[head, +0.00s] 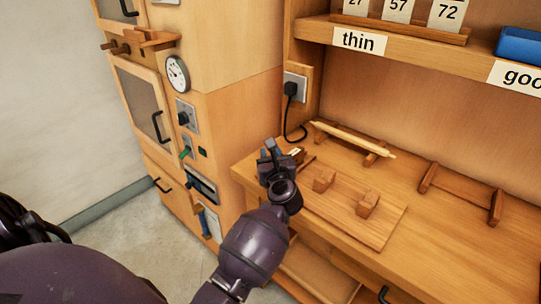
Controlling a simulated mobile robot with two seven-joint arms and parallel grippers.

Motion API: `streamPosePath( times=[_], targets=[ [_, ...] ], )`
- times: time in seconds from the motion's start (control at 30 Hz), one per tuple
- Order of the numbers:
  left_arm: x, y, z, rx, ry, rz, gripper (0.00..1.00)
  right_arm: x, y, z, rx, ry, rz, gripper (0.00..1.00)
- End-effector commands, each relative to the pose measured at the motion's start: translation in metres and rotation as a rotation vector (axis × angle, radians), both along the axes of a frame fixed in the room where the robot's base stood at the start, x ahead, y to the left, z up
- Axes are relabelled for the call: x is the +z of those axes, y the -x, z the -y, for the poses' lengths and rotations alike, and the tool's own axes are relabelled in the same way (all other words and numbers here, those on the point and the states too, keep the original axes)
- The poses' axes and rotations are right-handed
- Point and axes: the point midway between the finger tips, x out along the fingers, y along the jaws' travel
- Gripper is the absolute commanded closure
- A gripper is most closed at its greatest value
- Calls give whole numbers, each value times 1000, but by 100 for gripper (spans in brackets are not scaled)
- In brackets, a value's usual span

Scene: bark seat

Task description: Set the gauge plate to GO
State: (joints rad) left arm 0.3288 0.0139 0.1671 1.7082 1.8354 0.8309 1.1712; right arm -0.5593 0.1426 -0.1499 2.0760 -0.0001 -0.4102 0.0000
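My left gripper (272,152) is over the left end of the wooden bench, seen from behind. Its wrist hides part of the bench and whatever is between the fingers, so I cannot tell if it is open or shut. Right beside it is a small wooden piece with a pale label (296,152); the label is too small to read, and I cannot tell whether the gripper touches it. A flat wooden board (345,218) with two upright notched blocks (324,180) lies just right of the gripper. I cannot make out a GO marking. My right gripper is not in view.
A pale rod (352,139) rests on a wooden rack behind the board. An empty rack (460,193) stands at right. Above is a shelf labelled "thin" (359,41) with number cards and a blue bin (520,45). A cabinet with a dial (178,74) and switches stands left.

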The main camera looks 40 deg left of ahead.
Motion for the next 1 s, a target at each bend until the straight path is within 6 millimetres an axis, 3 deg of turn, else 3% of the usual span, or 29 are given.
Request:
streamPosePath(
  times=[0.43, 0.87, 0.9, 1.0],
  targets=[
    [-2, -48, 4, 0, -1, -2, 100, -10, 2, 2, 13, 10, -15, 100],
    [2, -55, 5, -4, -2, 3, 100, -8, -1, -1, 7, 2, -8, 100],
    [2, -55, 5, -4, -2, 3, 64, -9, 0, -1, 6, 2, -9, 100],
    [2, -55, 5, -3, -1, 2, 48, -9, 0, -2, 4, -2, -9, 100]
  ],
)
